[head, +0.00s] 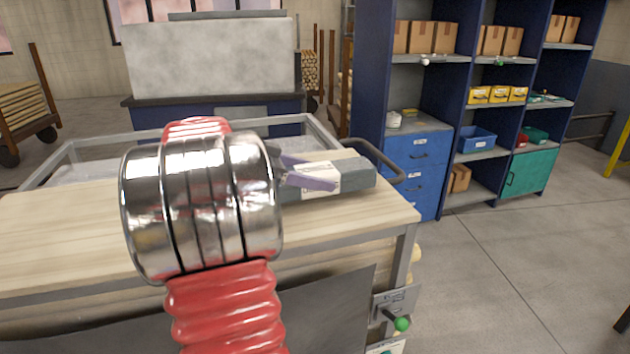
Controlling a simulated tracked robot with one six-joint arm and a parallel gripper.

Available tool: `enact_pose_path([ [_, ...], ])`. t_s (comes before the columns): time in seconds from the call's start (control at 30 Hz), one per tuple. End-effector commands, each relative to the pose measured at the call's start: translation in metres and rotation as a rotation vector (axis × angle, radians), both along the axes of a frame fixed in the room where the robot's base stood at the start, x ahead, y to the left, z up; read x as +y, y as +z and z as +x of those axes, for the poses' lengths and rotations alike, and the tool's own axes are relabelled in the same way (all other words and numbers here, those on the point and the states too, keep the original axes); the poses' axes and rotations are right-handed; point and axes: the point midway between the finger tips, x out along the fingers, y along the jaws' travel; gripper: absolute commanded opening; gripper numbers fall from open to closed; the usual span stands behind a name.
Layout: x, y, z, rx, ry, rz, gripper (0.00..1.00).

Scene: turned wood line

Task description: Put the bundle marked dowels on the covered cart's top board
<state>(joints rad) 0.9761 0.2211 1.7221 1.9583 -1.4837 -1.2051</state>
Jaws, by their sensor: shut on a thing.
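A dark grey wrapped bundle (356,178) with a white label is at the right part of a cart's pale wooden top board (60,225). The label's print is too small to read. My gripper (310,181), with purple-grey fingers, is shut on the bundle near its left part. My arm's shiny metal joint hides the bundle's left end and much of the board's middle. The bundle lies low over the board; I cannot tell whether it touches it. Grey panels (330,305) cover the cart's near side.
A metal rail frame (95,140) runs along the board's far side, with a dark curved handle (385,150) at the right. A green knob (401,324) sticks out at the near right corner. Blue shelving (371,100) stands behind right. The floor at right is clear.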

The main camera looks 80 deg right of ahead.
Motion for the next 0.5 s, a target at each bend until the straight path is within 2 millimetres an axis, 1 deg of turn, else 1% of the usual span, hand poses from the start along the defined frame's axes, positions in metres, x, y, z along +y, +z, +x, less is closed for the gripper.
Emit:
enact_pose_path([
  [0.03,-0.0001,-0.0048,0.0001,0.002,0.000,0.000,0.20],
  [0.13,0.0000,-0.0108,0.0001,0.000,0.001,-0.003,0.20],
  [0.47,0.0001,-0.0125,0.0004,0.000,0.001,-0.003,0.20],
  [0.5,0.0002,-0.0140,0.0006,0.000,0.002,-0.001,0.62],
])
